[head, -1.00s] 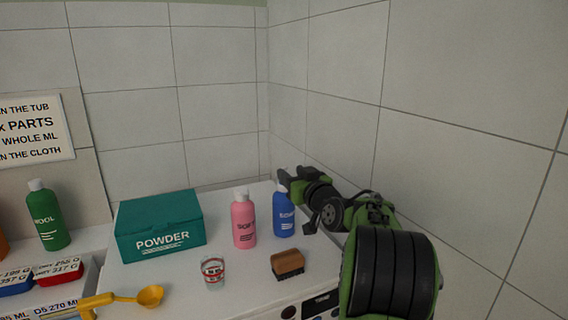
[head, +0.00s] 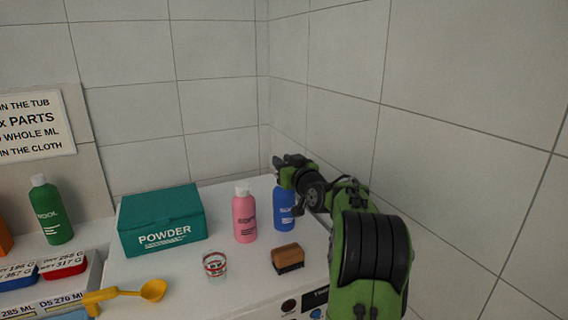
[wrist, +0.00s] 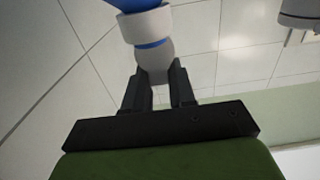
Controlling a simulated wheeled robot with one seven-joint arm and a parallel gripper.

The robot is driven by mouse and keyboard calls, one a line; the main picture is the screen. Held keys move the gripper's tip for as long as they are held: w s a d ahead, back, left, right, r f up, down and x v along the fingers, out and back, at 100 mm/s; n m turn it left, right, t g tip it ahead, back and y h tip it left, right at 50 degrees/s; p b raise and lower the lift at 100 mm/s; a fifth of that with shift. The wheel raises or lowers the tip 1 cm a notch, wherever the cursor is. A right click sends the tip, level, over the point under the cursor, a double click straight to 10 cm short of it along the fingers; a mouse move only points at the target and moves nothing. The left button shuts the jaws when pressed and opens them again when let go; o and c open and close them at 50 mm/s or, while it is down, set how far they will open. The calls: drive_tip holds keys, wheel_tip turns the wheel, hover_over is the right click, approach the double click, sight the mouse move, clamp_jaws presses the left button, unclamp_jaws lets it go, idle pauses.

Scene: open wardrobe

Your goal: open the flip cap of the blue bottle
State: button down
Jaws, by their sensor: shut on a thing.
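The blue bottle (head: 284,212) stands upright on the white surface, right of the pink bottle. In the head view my gripper (head: 284,166) is at its top and hides the cap. In the wrist view the fingers of my gripper (wrist: 159,88) are closed on the white cap (wrist: 154,56), with a white collar (wrist: 147,25) and the blue bottle body beyond it. A thin blue strip shows between the collar and the white cap piece. I cannot tell whether the cap is open.
The pink bottle (head: 245,218) stands close on the left. A brown brush (head: 287,258), a small glass (head: 215,265), a teal powder box (head: 162,220) and a yellow scoop (head: 152,290) share the surface. Tiled walls rise behind and to the right.

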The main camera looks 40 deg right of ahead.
drive_tip(key=shift+w+r+g+y+p, duration=0.45)
drive_tip(key=shift+g+p, duration=0.55)
drive_tip(key=shift+p, duration=1.2)
drive_tip(key=g+p, duration=0.1)
drive_tip(key=p, duration=0.1)
drive_tip(key=g+p, duration=0.1)
drive_tip(key=p, duration=0.1)
drive_tip(key=shift+w+d, duration=0.25)
drive_tip(key=shift+w, duration=0.15)
drive_tip(key=shift+w+f+g+y+p, duration=0.25)
drive_tip(key=shift+g+p, duration=0.25)
drive_tip(key=shift+p, duration=0.5)
drive_tip(key=shift+s, duration=0.1)
drive_tip(key=c, duration=1)
unclamp_jaws()
